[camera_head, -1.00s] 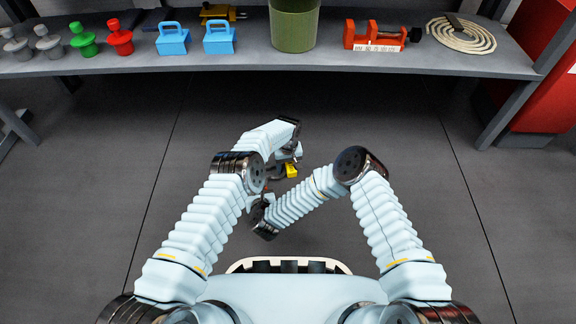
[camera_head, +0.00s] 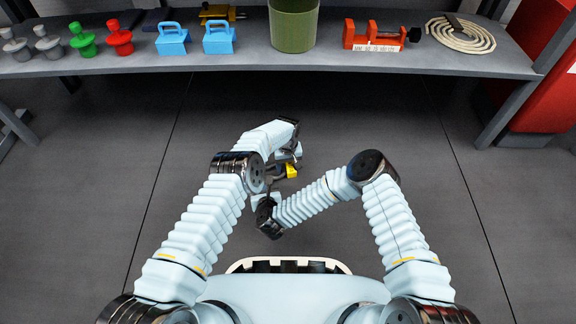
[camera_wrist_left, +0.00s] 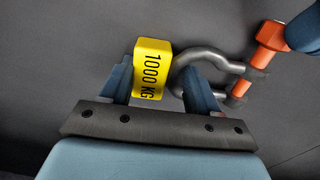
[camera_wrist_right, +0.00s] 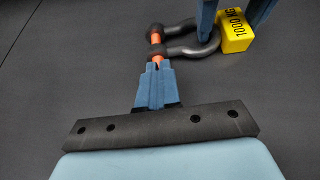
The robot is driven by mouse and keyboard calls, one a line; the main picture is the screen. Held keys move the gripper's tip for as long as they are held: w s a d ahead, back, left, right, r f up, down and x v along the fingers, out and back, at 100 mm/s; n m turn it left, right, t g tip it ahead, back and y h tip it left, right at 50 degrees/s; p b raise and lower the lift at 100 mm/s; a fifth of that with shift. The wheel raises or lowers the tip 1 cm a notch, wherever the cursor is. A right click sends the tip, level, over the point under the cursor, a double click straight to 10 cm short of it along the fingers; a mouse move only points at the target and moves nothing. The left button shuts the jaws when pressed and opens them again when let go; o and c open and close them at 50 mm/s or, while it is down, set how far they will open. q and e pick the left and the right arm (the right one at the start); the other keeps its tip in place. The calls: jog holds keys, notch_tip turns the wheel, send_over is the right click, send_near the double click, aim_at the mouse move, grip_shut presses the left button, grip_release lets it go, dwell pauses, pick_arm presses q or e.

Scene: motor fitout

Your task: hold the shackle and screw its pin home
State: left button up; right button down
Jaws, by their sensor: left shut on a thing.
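The dark grey shackle (camera_wrist_left: 212,60) has a yellow block marked 1000 KG (camera_wrist_left: 152,75) at its bow. My left gripper (camera_wrist_left: 156,64) is shut on this yellow block, one finger on each side, holding the shackle in the air. The block also shows in the head view (camera_head: 291,171). The orange pin (camera_wrist_right: 155,39) runs through the near ear and spans the gap between the ears; its far end is hard to make out. Its head (camera_wrist_left: 272,36) stands out from the ear. My right gripper (camera_wrist_right: 157,68) is closed at the head end, with orange between its fingertips.
A grey shelf (camera_head: 150,68) at the back holds blue blocks with handles (camera_head: 219,40), a green bin (camera_head: 293,28), a red-orange clamp-like thing (camera_head: 375,36) and coiled rope (camera_head: 462,34). A red cabinet (camera_head: 545,100) stands at right. The floor around my arms is clear.

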jog(key=shift+d+f, duration=0.4)
jog(key=shift+d, duration=0.15)
jog(key=shift+r, duration=0.1)
jog(key=shift+d+r, duration=0.1)
jog(key=shift+r, duration=0.2)
jog(key=shift+s+d+r, duration=0.1)
jog(key=shift+s+d, duration=0.05)
jog(key=shift+s, duration=0.8)
jog(key=shift+s+d+r, duration=0.1)
jog(key=shift+s+d, duration=0.05)
jog(key=shift+s, duration=0.85)
jog(key=shift+s+d, duration=0.15)
jog(key=shift+s, duration=0.8)
jog(key=shift+s+a+f, duration=0.15)
jog(key=shift+s+a, duration=0.2)
jog(key=shift+a, duration=0.3)
jog(key=shift+s+a+f, duration=0.1)
jog(key=shift+s+a, duration=0.2)
jog(key=shift+a, duration=0.35)
jog(key=shift+w+a, duration=0.25)
jog(key=shift+w, duration=0.85)
jog(key=shift+w+a, duration=0.25)
jog(key=shift+w, duration=0.9)
jog(key=shift+w+a, duration=0.25)
jog(key=shift+w, duration=0.85)
jog(key=shift+d+f, duration=0.1)
jog(key=shift+f, duration=0.05)
